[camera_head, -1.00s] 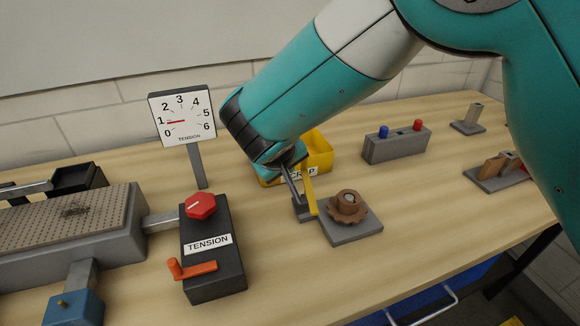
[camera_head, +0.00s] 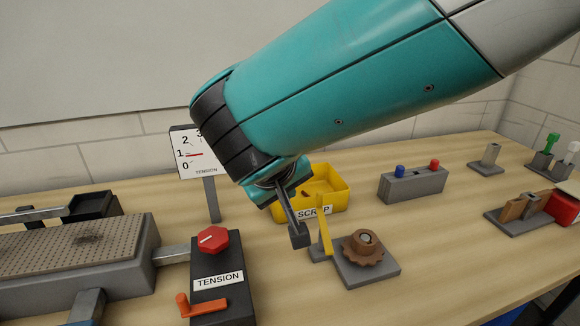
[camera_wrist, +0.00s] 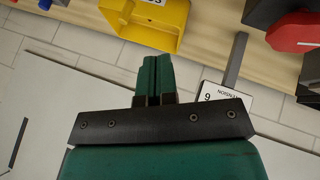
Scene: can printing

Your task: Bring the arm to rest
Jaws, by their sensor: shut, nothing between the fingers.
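My arm crosses the upper middle of the head view, its dark wrist end hanging over the bench in front of the gauge and the yellow scrap bin. In the wrist view my gripper (camera_wrist: 154,62) has its two green fingers together, with nothing between them. The fingertips cannot be made out clearly in the head view. A thin grey rod with a small block (camera_head: 299,236) shows below the wrist; I cannot tell what it belongs to.
The scrap bin (camera_head: 336,203), a brown gear (camera_head: 365,255) on a grey base and the red-knobbed tension box (camera_head: 208,265) stand below the arm. The tension gauge (camera_head: 187,160) is partly covered by the wrist. A two-button box (camera_head: 412,187) stands right. A perforated plate (camera_head: 75,240) lies left.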

